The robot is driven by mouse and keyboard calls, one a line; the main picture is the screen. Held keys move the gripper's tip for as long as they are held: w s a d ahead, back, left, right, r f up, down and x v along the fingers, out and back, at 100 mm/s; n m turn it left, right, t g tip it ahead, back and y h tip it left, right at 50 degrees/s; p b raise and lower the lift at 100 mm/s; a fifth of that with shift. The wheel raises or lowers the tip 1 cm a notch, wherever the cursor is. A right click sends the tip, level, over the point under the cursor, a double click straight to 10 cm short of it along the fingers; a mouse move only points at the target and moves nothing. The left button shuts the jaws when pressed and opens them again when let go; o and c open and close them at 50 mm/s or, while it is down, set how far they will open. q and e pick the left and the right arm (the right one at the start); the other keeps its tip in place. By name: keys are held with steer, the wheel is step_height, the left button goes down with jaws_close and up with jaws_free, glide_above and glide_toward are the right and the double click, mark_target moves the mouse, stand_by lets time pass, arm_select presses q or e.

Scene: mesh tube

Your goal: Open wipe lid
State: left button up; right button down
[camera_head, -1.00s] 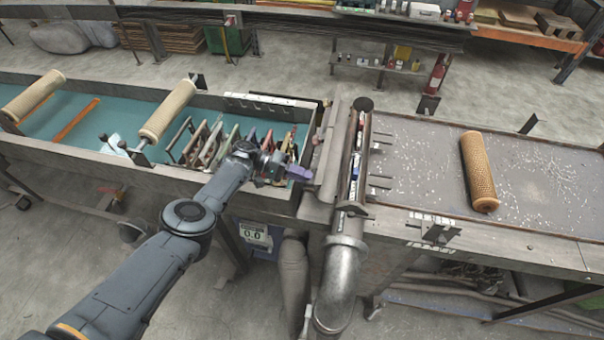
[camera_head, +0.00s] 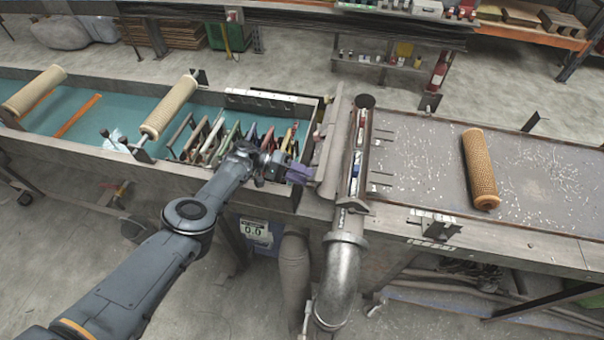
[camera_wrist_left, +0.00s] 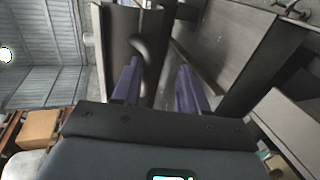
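My left gripper (camera_head: 298,170) has purple fingers and is at the right end of the teal trough, just left of a narrow grey lid-like panel (camera_head: 332,145). In the left wrist view the gripper (camera_wrist_left: 160,88) is open, with a gap between its fingers. A curved handle-like piece (camera_wrist_left: 142,58) on a dark panel (camera_wrist_left: 120,35) shows just beyond the left finger; I cannot tell whether they touch. Which part is the wipe lid is not certain. My right gripper is not in view.
Several coloured hand tools (camera_head: 225,140) stand in the trough (camera_head: 95,120), left of my gripper. A metal pipe (camera_head: 342,265) and narrow slot (camera_head: 358,155) are to the right. A mesh tube (camera_head: 479,168) lies on the grey table (camera_head: 545,190).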

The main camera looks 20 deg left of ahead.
arm_select(q)
steer(key=shift+s+a+f, duration=0.1)
steer(key=v, duration=1)
steer(key=shift+a+r, duration=0.2)
steer(key=shift+a, duration=0.1)
